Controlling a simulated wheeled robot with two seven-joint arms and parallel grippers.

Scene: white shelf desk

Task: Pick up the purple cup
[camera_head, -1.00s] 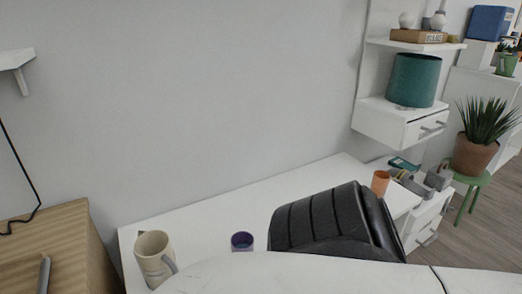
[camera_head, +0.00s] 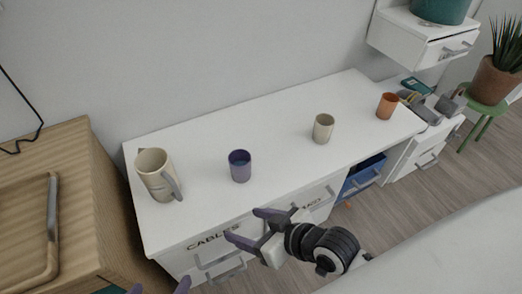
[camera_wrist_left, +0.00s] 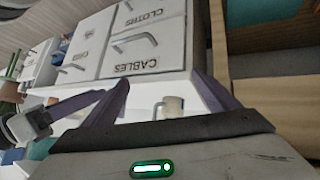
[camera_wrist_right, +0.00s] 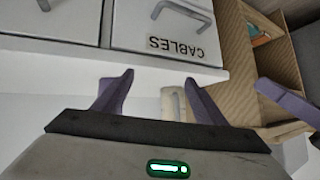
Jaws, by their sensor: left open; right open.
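The purple cup (camera_head: 240,166) stands upright on the white desk (camera_head: 215,215), left of the middle, in the head view. My right gripper (camera_head: 250,228) is open and empty in front of the desk's front edge, below the cup in the picture and apart from it. Only the fingertips of my left gripper (camera_head: 160,288) show at the bottom left of the head view; it is open and empty. In the left wrist view, the left fingers (camera_wrist_left: 165,95) are spread. In the right wrist view, the right fingers (camera_wrist_right: 155,95) are spread. I cannot make out the purple cup in either wrist view.
A beige mug (camera_head: 157,180) stands left of the cup. A beige cup (camera_head: 323,128) and an orange cup (camera_head: 388,105) stand to the right. Drawers (camera_head: 215,255) with handles lie under the desk front. A wooden cabinet (camera_head: 85,200) is at the left. The desk between the cups is clear.

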